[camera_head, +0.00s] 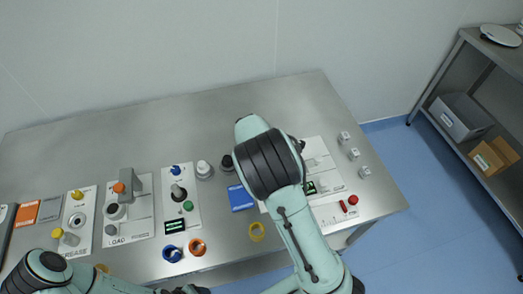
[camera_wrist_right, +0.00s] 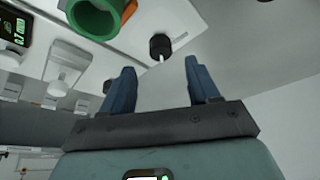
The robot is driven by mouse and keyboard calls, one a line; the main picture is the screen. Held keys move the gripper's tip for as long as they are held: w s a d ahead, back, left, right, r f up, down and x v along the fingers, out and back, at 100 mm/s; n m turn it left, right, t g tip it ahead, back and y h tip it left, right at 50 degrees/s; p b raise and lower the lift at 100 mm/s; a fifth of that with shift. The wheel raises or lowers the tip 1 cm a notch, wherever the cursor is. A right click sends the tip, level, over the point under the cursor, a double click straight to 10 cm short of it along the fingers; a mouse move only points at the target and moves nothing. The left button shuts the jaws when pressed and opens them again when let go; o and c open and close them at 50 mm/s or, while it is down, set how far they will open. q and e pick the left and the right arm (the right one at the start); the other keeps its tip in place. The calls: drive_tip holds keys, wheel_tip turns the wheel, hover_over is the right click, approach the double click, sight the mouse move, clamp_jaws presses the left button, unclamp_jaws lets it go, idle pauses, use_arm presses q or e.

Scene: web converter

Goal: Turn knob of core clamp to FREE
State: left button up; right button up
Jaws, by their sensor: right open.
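In the right wrist view, my right gripper (camera_wrist_right: 158,72) is open, with its two blue fingers apart and nothing between them. A black knob (camera_wrist_right: 160,46) on a thin silver stem stands just beyond the fingertips, near the middle of the gap, not touched as far as I can see. I cannot read a label there, so I cannot tell whether it is the core clamp's knob. In the head view, my right arm covers part of the right-hand panel (camera_head: 325,185) and hides this gripper. My left arm enters at the lower left; its fingers are out of frame.
In the head view, panels with knobs fill the left of the steel table (camera_head: 105,135). Its back strip is clear. A shelf (camera_head: 480,75) stands right.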

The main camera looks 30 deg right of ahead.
drive_tip(key=x, duration=0.6)
drive_tip(key=shift+w+r, duration=0.1)
drive_tip(key=shift+w, duration=0.05)
drive_tip(key=c, duration=1)
